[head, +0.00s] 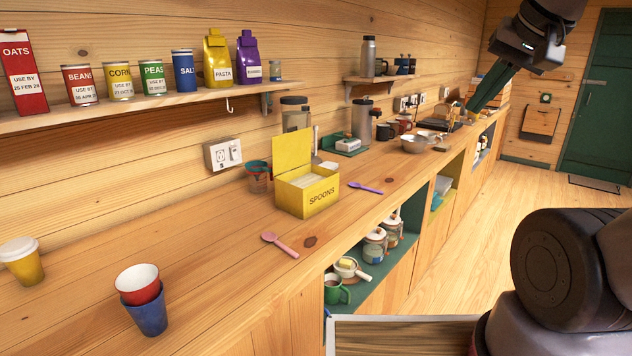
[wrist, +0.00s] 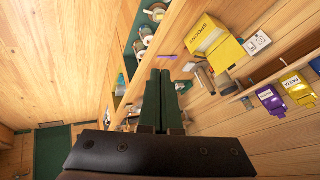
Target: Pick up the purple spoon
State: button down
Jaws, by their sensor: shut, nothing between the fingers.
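The purple spoon (head: 366,188) lies flat on the wooden counter, just right of the yellow box labelled SPOONS (head: 310,197). In the wrist view the purple spoon (wrist: 167,57) is a small strip just beyond the fingertips, with the yellow box (wrist: 214,44) to its right. My gripper (head: 474,106) is raised in the air at the upper right of the head view, well apart from the spoon. Its green fingers (wrist: 160,72) are together and hold nothing. A pink spoon (head: 280,245) lies on the counter nearer the front edge.
Stacked red and blue cups (head: 145,300) and a lidded yellow cup (head: 21,262) stand at the left. A metal bowl (head: 414,143), a flask (head: 361,118) and mugs stand farther along. A shelf (head: 150,103) with food packages overhangs the counter. The counter around the purple spoon is clear.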

aim_at(354, 184)
jog(key=i+l+u, duration=0.25)
jog(key=i+l, duration=0.8)
jog(key=l, duration=0.15)
